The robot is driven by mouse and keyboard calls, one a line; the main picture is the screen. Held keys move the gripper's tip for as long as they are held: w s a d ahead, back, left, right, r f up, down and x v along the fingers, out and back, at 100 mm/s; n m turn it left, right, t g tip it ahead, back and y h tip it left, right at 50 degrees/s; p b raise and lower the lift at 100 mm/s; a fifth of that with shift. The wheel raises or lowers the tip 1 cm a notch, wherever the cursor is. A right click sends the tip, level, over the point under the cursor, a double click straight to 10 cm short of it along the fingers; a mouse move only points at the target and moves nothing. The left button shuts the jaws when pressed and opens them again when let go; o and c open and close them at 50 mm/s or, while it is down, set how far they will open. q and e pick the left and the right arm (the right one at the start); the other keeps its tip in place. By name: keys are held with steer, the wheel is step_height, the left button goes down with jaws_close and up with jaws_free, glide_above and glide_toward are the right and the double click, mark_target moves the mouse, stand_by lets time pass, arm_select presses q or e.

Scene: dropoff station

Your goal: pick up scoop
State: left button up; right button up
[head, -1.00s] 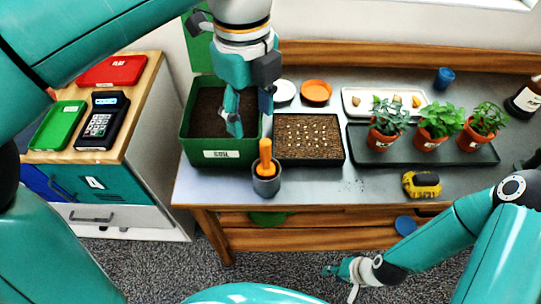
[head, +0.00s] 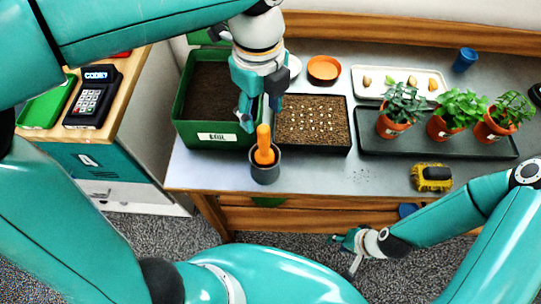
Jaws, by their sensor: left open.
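The scoop (head: 263,145) stands upright in a dark grey cup (head: 265,172) near the front edge of the bench; only its orange handle clearly shows above the rim. My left gripper (head: 262,112) is open and points down, just above and behind the top of the handle in the picture. Its fingers appear apart from the handle, with nothing between them. My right gripper (head: 350,248) hangs low in front of the bench, over the carpet, far from the scoop. It is small in view and its jaws are unclear.
A green soil bin (head: 214,142) stands left of the cup, close to my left gripper. A seed tray (head: 318,148) lies to the right. Potted plants stand in a black tray (head: 440,148). A yellow-black tool (head: 431,178) lies near the front.

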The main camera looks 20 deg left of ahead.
mark_target(264, 127)
arm_select(q)
steer(key=shift+w+d+f, duration=0.1)
steer(key=shift+d+f, duration=0.05)
steer(key=shift+f, duration=3.05)
jaws_close()
